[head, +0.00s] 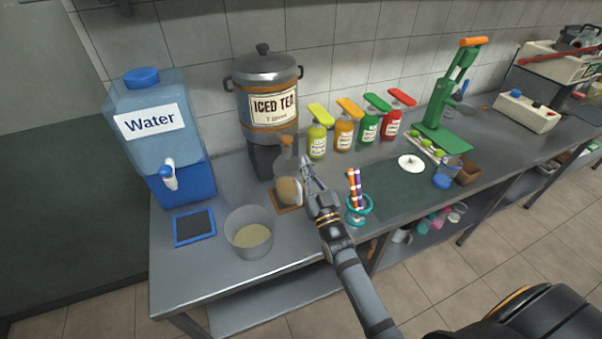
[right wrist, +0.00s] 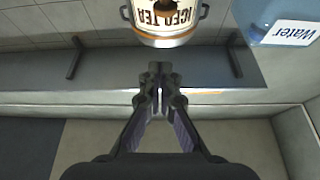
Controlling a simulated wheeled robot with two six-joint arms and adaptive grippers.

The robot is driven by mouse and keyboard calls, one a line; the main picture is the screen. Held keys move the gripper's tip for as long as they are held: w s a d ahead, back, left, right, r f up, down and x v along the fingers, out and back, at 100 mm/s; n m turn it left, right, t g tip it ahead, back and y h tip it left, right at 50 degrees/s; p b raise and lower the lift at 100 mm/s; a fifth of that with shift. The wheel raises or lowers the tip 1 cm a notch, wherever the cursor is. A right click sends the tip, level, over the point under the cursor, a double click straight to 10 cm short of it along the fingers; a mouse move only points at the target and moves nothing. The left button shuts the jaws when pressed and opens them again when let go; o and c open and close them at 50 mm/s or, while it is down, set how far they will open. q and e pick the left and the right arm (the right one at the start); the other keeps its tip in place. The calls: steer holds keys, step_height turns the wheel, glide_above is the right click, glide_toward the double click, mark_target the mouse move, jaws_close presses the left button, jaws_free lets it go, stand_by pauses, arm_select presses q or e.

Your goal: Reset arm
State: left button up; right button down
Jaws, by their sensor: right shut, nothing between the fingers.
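My right gripper (head: 310,172) reaches in from the lower right of the head view and is above the counter, in front of the iced tea dispenser. Its fingers are closed together with nothing between them, as the right wrist view (right wrist: 158,88) also shows. The silver iced tea dispenser (head: 263,90) stands on a dark base against the tiled wall; its lower part also shows upside down in the right wrist view (right wrist: 166,38). My left gripper is not in view.
Several syrup bottles (head: 343,133), a cup of straws (head: 358,212), a green press (head: 445,135) and a blue measuring cup (head: 446,175) are to the right.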

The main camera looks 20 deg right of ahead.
steer(key=shift+f, duration=0.1)
steer(key=s+d+f+g, duration=0.2)
steer(key=s+f+g, duration=0.6)
steer(key=f+g, duration=0.3)
steer(key=s+d+f+n+g+h, duration=0.1)
steer(key=s+f+g, duration=0.25)
steer(key=s, duration=0.45)
steer(key=s+f+g, duration=0.2)
steer(key=s+g, duration=0.2)
steer(key=s, duration=0.4)
steer(key=s+d+f+g, duration=0.1)
steer(key=s+f, duration=0.1)
steer(key=f, duration=1.2)
steer(key=s+d+f+g, duration=0.1)
steer(key=s+d+f, duration=0.1)
steer(key=f, duration=1.1)
steer(key=s+f, duration=1.6)
steer(key=s, duration=0.2)
steer(key=shift+d+g, duration=0.45)
